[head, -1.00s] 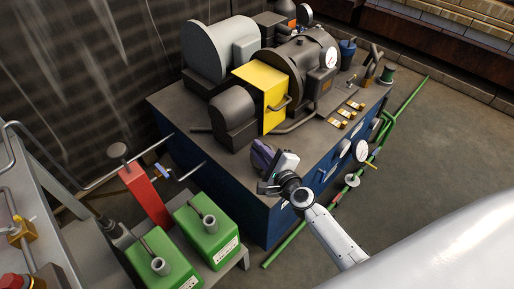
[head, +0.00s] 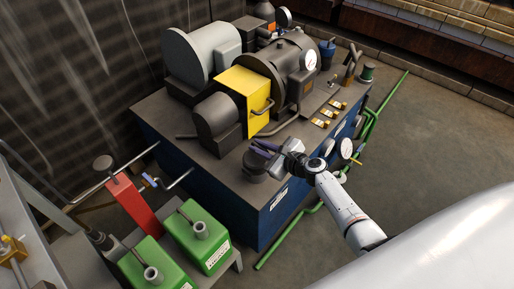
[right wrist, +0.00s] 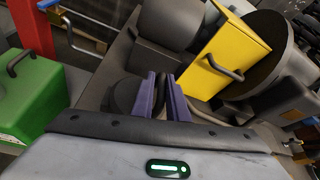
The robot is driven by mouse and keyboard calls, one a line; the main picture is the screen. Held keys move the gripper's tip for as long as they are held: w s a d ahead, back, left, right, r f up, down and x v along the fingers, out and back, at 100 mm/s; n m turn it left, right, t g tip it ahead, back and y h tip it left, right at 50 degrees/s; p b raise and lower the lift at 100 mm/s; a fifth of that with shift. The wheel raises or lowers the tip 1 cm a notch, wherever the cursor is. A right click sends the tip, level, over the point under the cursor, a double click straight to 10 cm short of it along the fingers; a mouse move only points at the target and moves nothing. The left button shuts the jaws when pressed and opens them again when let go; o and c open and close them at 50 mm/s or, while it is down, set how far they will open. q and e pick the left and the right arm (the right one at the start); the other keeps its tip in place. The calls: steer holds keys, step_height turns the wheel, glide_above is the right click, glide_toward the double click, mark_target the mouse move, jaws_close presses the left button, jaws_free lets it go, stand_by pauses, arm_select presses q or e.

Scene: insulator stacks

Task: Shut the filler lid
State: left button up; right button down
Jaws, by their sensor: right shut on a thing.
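The filler lid (head: 256,160) is a dark round cap at the front corner of the blue-sided bench top. It looks about level in the head view, on a short dark round body. In the right wrist view the dark round lid (right wrist: 124,95) shows just left of the purple fingers. My right gripper (head: 264,148) is at the lid's far right side, shut on its edge or grip part. I cannot tell whether the lid is fully seated. My left gripper is not in view.
A yellow box guard (head: 243,98) and a dark rounded housing (head: 216,115) stand behind the lid. Two green cans (head: 197,236) and a red post (head: 139,205) stand at the left front. Small brass fittings (head: 328,114) lie along the right bench edge.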

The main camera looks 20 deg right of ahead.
steer(key=shift+w+d+r, duration=0.2)
steer(key=shift+w+d, duration=0.1)
steer(key=shift+d, duration=0.3)
steer(key=c, duration=1.9)
jaws_free()
steer(key=shift+c, duration=0.2)
steer(key=shift+o, duration=0.5)
steer(key=shift+f, duration=0.1)
steer(key=shift+a, duration=0.15)
steer(key=shift+a+f, duration=0.2)
steer(key=p+v, duration=0.3)
steer(key=v, duration=0.7)
steer(key=shift+s+r, duration=0.15)
